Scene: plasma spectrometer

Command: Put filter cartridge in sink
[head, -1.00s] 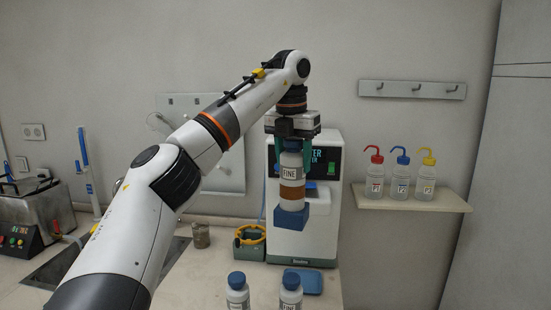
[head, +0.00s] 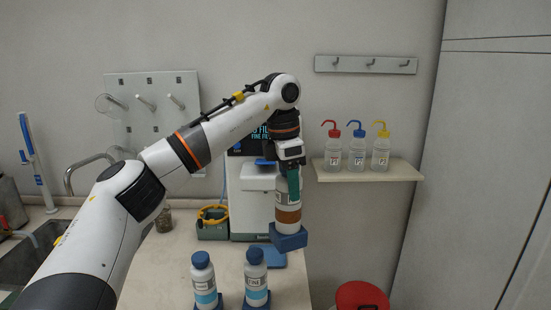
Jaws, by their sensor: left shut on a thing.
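The filter cartridge (head: 288,216) is a white bottle shape with a printed label, a brown band and a blue square base. My left gripper (head: 289,184) is shut on its upper part, and the fingers hide its cap. It hangs roughly upright in front of the right edge of the white machine, above the counter's right end. The sink (head: 28,262) is a dark basin in the counter at the far left, partly hidden by my left arm. My right gripper is out of view.
Two blue-capped bottles with light-blue bands, one left (head: 204,280) and one right (head: 256,278), stand on the near counter (head: 165,275). Behind are the white machine (head: 248,205) and a green-grey box (head: 213,224). A faucet (head: 85,167) rises near the sink. A red round object (head: 361,296) sits lower right.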

